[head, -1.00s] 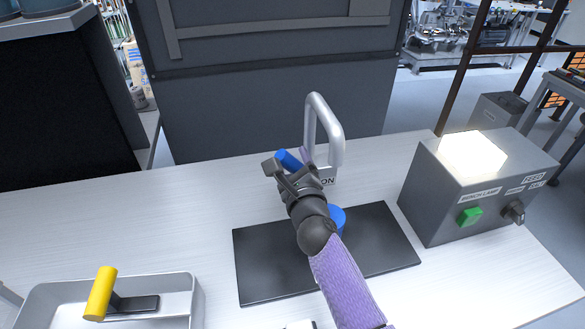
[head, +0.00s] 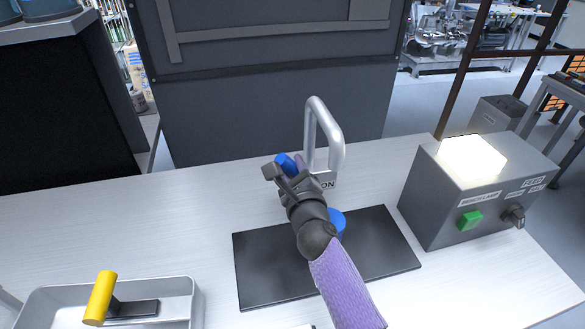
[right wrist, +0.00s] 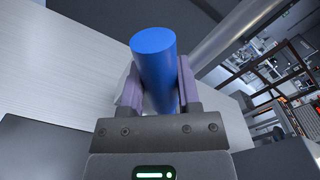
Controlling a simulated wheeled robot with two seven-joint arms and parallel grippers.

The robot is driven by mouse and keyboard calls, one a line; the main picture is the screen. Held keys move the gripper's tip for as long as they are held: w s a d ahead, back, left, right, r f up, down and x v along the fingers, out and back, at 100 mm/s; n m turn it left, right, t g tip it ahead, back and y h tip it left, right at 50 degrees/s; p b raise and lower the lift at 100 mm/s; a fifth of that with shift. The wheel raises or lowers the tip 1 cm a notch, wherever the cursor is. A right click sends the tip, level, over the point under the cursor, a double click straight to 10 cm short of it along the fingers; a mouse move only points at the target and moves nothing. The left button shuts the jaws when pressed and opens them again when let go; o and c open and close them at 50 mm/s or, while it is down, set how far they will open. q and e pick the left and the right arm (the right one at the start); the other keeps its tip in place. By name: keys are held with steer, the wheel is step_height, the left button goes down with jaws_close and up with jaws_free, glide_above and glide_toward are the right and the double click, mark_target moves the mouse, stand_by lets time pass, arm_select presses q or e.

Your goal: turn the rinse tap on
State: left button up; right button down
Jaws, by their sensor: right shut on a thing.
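The rinse tap (head: 336,150) is a grey arched spout at the back of the worktable, with a label ending in "ON" at its base. Its blue lever (head: 285,164) shows just past my right gripper (head: 285,174). In the right wrist view the blue lever (right wrist: 155,65) stands between the two purple-padded fingers of my right gripper (right wrist: 160,88), which are shut on it. The rest of the lever and part of the tap base are hidden by the gripper. My left gripper is not in view.
A black mat (head: 262,274) lies under my right arm, with a blue object (head: 338,218) on it, partly hidden. A grey box (head: 440,200) with a lit top, green button and knob stands right. A tray (head: 190,305) holding a yellow-handled tool (head: 101,297) is front left.

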stand_by(0.8)
steer(key=m+p, duration=0.1)
steer(key=d+r+m+p, duration=0.1)
steer(key=shift+w+d+r+m+p, duration=0.15)
steer(key=shift+r+m+p, duration=0.15)
steer(key=shift+p, duration=0.1)
steer(key=shift+w+d+m+p, duration=0.1)
steer(key=shift+d+m+p, duration=0.3)
steer(key=shift+m, duration=0.4)
steer(key=shift+d+f, duration=0.1)
steer(key=shift+f, duration=0.05)
steer(key=shift+c, duration=1.6)
jaws_free()
steer(key=s+p, duration=0.1)
steer(key=s, duration=0.2)
steer(key=s+d+p, duration=0.1)
steer(key=s, duration=0.4)
steer(key=shift+s+d+p, duration=0.3)
steer(key=shift+d+p, duration=0.05)
steer(key=shift+p, duration=0.05)
steer(key=shift+s+d, duration=0.1)
steer(key=shift+s, duration=0.5)
